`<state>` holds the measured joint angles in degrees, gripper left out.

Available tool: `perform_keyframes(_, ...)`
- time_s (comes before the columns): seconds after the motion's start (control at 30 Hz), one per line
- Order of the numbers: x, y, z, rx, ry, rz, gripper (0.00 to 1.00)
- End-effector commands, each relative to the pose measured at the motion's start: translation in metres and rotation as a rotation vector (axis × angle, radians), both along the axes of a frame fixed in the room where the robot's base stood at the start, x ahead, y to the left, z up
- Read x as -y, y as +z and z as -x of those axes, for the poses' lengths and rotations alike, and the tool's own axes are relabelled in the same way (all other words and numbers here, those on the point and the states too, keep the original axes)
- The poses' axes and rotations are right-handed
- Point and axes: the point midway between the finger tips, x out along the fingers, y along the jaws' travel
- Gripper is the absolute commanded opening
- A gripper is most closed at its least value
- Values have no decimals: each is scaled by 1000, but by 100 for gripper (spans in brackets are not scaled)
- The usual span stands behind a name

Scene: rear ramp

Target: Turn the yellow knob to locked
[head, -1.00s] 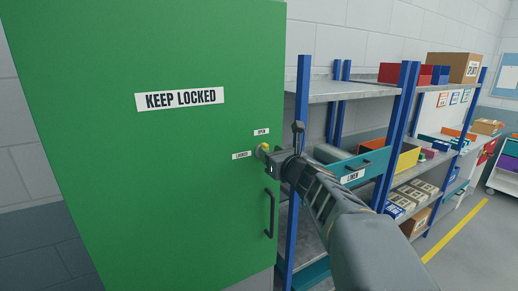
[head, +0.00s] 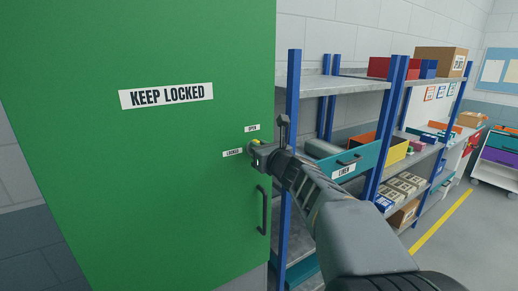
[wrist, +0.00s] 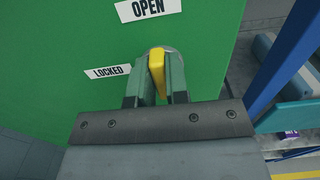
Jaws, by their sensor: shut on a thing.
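The yellow knob (wrist: 157,72) sits on a round grey base on the green cabinet door (head: 150,165). In the wrist view its grip is nearly upright, tilted slightly, with its top toward the OPEN label (wrist: 149,9). The LOCKED label (wrist: 107,72) is to its left. My gripper (wrist: 159,82) is shut on the knob, with one finger on each side. In the head view my gripper (head: 258,155) covers most of the knob, and only a bit of yellow shows.
A black door handle (head: 262,208) is below the knob. A blue-post shelf (head: 293,150) with boxes and bins stands close on the right, beside my arm. A KEEP LOCKED sign (head: 167,95) is on the door. Open floor lies farther right.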

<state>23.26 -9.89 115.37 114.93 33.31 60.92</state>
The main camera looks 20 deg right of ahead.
Motion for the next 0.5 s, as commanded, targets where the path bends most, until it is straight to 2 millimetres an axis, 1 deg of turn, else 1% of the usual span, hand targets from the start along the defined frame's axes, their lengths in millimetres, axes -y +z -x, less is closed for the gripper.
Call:
perform_keyframes(0.3, 1, -1, 0, 1, -2, 13, 0)
perform_keyframes(0.5, 0, -5, 0, 12, -2, 95, 0)
